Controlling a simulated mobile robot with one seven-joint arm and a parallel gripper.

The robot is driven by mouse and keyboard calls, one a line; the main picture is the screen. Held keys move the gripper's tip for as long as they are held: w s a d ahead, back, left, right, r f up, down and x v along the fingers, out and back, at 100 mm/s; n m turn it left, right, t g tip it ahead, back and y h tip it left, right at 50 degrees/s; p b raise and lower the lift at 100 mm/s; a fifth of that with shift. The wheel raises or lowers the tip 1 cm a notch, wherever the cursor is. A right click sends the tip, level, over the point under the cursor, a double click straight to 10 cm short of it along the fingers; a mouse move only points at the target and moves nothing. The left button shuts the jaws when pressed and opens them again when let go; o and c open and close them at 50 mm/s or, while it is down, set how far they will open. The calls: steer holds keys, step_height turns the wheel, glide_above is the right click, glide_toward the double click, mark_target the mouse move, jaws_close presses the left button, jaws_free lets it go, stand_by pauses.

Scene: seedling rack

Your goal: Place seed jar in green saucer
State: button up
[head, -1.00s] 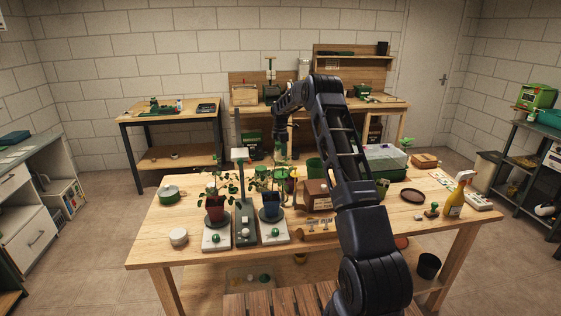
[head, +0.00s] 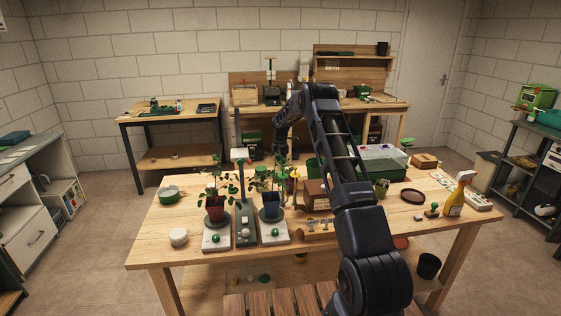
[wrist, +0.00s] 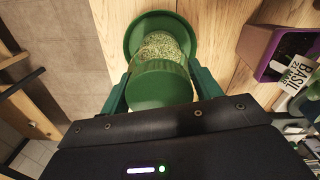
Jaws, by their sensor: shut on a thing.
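The seed jar (wrist: 163,48) is clear, full of pale green seeds, with a green lid (wrist: 160,85) towards the wrist camera. My gripper (wrist: 162,80) is shut on the jar, with a green finger on either side of it. The green saucer (wrist: 132,36) shows behind the jar's base, on the wooden bench top. The base lies within the saucer's outline; I cannot tell whether it touches the saucer. In the head view the jar, saucer and fingers are hidden or too small to make out behind the plants.
A purple planter (wrist: 262,50) with a BASIL label (wrist: 298,72) stands right of the saucer. The bench edge and floor lie to the left in the wrist view. Two potted plants (head: 215,205) (head: 269,207) stand in front of my gripper in the head view.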

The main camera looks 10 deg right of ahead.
steer(key=o, duration=1.6)
steer(key=shift+f, duration=0.1)
step_height(320, 180, up, 13)
steer(key=shift+s+f, duration=0.1)
steer(key=shift+f, duration=0.1)
steer(key=s+d+r+m+t, duration=0.15)
steer(key=s+r+m, duration=0.35)
steer(key=s+r, duration=0.9)
steer(key=s+d+r+m+t, duration=0.15)
steer(key=s+r+m, duration=0.35)
steer(key=s+r, duration=0.85)
steer(key=s+d+f+m, duration=0.1)
steer(key=s+f+m, duration=0.1)
steer(key=s, duration=1.1)
steer(key=s+d+f+m+t, duration=0.1)
steer(key=s+f+m, duration=0.2)
steer(key=s, duration=1)
steer(key=s+d+f+m, duration=0.1)
steer(key=s+f+m, duration=0.2)
steer(key=s, duration=1)
steer(key=shift+d+m+t, duration=0.15)
steer(key=shift+d+m, duration=0.05)
steer(key=shift+m, duration=0.45)
steer(key=shift+d+m+t, duration=0.15)
steer(key=shift+m, duration=0.5)
